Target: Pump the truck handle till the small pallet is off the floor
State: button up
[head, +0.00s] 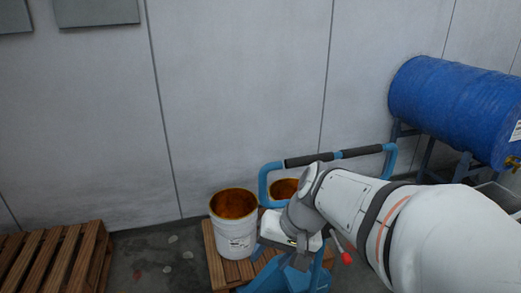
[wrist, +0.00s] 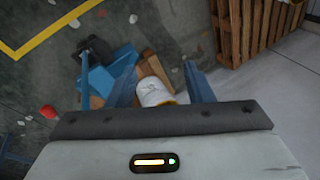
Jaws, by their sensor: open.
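The truck handle (head: 335,156), a blue loop with black grips, rises behind my arm near the wall. The blue truck body (head: 262,284) is low in front of the small pallet (head: 216,262); it also shows in the wrist view (wrist: 112,72). A lever with a red knob (head: 347,257) sticks out on the right. My gripper (head: 284,258) points down over the truck, below the handle's grips and not holding them. Its fingers are apart in the wrist view (wrist: 162,80), with nothing gripped. Whether the pallet touches the floor is hidden.
An open white bucket (head: 236,240) with orange-brown contents stands on the small pallet, and a second bucket (head: 284,188) is partly hidden. A wooden pallet stack (head: 55,255) is at left. A blue drum (head: 450,105) lies on a stand at right.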

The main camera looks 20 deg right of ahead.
jog(key=w+d+r+m+t+y, duration=0.2)
jog(key=w+d+m+y, duration=0.1)
jog(key=w, duration=0.4)
jog(key=m+t+b, duration=0.1)
jog(key=m+t, duration=0.6)
jog(key=t, duration=0.3)
send_near(306, 159)
jog(key=w, duration=0.1)
jog(key=w+f, duration=0.2)
jog(key=w, duration=0.1)
jog(key=shift+w+a, duration=0.1)
jog(key=shift+a, duration=0.05)
jog(key=shift+w+r, duration=0.15)
jog(key=shift+w, duration=0.15)
jog(key=p+x, duration=0.1)
jog(key=x, duration=0.6)
jog(key=shift+w, duration=0.15)
grip_shut()
